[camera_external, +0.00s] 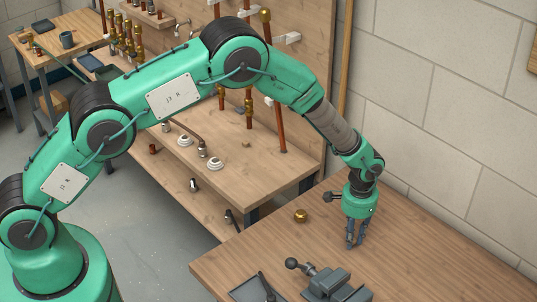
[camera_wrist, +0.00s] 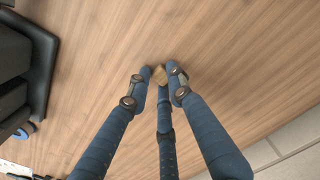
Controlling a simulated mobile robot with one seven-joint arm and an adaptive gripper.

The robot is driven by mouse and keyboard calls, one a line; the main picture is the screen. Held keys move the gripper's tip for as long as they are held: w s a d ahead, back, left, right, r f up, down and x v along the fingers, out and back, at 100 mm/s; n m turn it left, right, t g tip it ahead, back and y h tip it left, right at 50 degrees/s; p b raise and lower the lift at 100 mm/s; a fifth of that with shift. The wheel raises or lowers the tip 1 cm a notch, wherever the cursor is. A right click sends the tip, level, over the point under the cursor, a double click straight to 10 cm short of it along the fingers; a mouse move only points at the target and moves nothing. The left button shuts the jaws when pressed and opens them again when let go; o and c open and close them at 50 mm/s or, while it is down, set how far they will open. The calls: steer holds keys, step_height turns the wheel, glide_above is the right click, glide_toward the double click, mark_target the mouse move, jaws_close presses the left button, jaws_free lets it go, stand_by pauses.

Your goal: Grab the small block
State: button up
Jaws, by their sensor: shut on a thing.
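The small block (camera_wrist: 159,74) is a tan, wood-coloured piece. In the wrist view it sits between the fingertips of my gripper (camera_wrist: 157,77), partly hidden by the blue fingers. My gripper is shut on it, with the fingers on either side and one below it in the picture. In the external view my gripper (camera_external: 355,243) points down at the wooden table (camera_external: 440,255), its fingertips at or just above the top. The block cannot be made out there. I cannot tell whether it still touches the table.
A brass fitting (camera_external: 301,215) lies on the table left of my gripper. A grey vise (camera_external: 335,284) and a dark tray (camera_external: 258,290) are at the front. A block wall (camera_external: 440,130) runs behind. The table's right side is clear.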

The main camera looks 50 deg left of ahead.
steer(key=shift+r, duration=5)
